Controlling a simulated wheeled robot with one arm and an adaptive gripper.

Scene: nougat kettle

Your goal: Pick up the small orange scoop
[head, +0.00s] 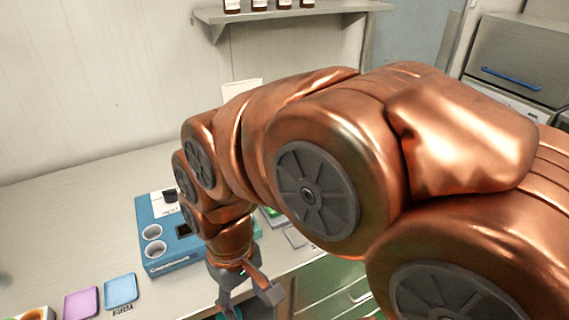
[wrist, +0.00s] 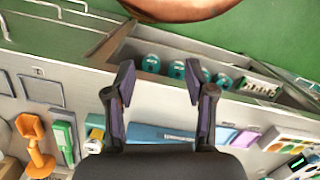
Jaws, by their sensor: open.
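An orange piece with a flared end and a narrower body, which looks like the small orange scoop (wrist: 38,150), lies on the counter at the lower left of the wrist view. I cannot make it out in the head view, where my arm covers much of the counter. My gripper (wrist: 157,82) is open and empty, with its two dark fingers spread apart over the counter's edge and an open drawer. The scoop is well to the left of the fingers and apart from them. In the head view my gripper (head: 250,292) points down by the counter's front edge.
A blue holder (head: 165,262) with cups stands behind my gripper. A purple pad (head: 82,303) and a light blue pad (head: 121,291) lie to its left. The open drawer (wrist: 235,100) holds several teal round items (wrist: 151,63). A shelf (head: 290,13) with bottles hangs on the wall.

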